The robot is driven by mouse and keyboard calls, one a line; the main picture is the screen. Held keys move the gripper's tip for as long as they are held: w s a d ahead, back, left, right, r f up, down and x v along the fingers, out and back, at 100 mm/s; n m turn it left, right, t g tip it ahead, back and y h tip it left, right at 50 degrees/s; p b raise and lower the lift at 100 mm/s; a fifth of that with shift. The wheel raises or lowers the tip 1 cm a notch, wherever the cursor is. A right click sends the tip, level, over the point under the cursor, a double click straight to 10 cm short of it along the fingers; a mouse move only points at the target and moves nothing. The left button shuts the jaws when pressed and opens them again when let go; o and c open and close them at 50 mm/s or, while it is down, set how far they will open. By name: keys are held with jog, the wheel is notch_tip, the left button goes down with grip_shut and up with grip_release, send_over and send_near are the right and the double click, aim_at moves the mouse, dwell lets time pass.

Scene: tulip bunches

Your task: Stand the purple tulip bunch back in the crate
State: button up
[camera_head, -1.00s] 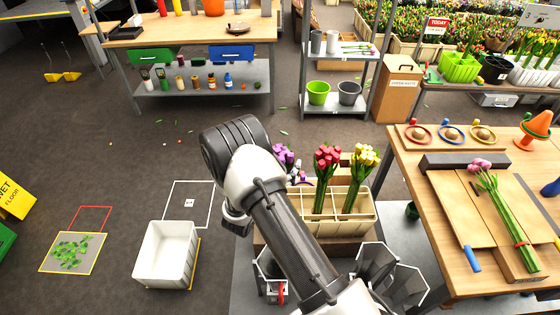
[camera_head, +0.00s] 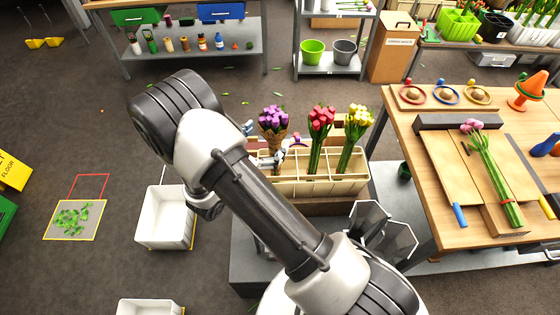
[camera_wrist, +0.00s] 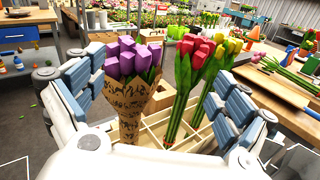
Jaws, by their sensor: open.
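The purple tulip bunch (camera_head: 273,120) is upright in brown paper, at the left end of the cream divided crate (camera_head: 345,187). In the wrist view its paper wrap (camera_wrist: 128,108) stands among the crate's dividers (camera_wrist: 182,150). Its foot is partly hidden, so I cannot tell how deep it sits. My gripper (camera_head: 266,160) is beside the bunch's lower part, partly behind my arm. In the wrist view my gripper (camera_wrist: 158,84) is open, with one finger left of the bunch and the other to the right, beyond the red and yellow bunches.
Red (camera_head: 320,120) and yellow (camera_head: 356,117) bunches stand in the crate, close to the purple one. A wooden table (camera_head: 410,180) at the right bears a pink bunch (camera_head: 490,170). A white tub (camera_head: 165,222) is on the floor at left.

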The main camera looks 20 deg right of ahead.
jog(key=s+d+r+m+g+y, duration=0.25)
jog(key=s+r+m+g, duration=0.25)
jog(key=s+r+m, duration=0.3)
jog(key=s+d+r+m+g+y, duration=0.2)
jog(key=s+d+r+m+g, duration=0.25)
jog(key=s+r+m, duration=0.35)
jog(key=s+a+r+m+t+y, duration=0.5)
jog(key=s+a+m+y, duration=0.2)
jog(key=s+a+y, duration=0.3)
jog(key=s+a, duration=0.1)
jog(key=a, duration=0.2)
jog(key=shift+y, duration=0.25)
notch_tip(320, 180, down, 2)
jog(key=shift+f+b, duration=0.2)
jog(key=shift+b, duration=1)
jog(key=shift+c, duration=0.5)
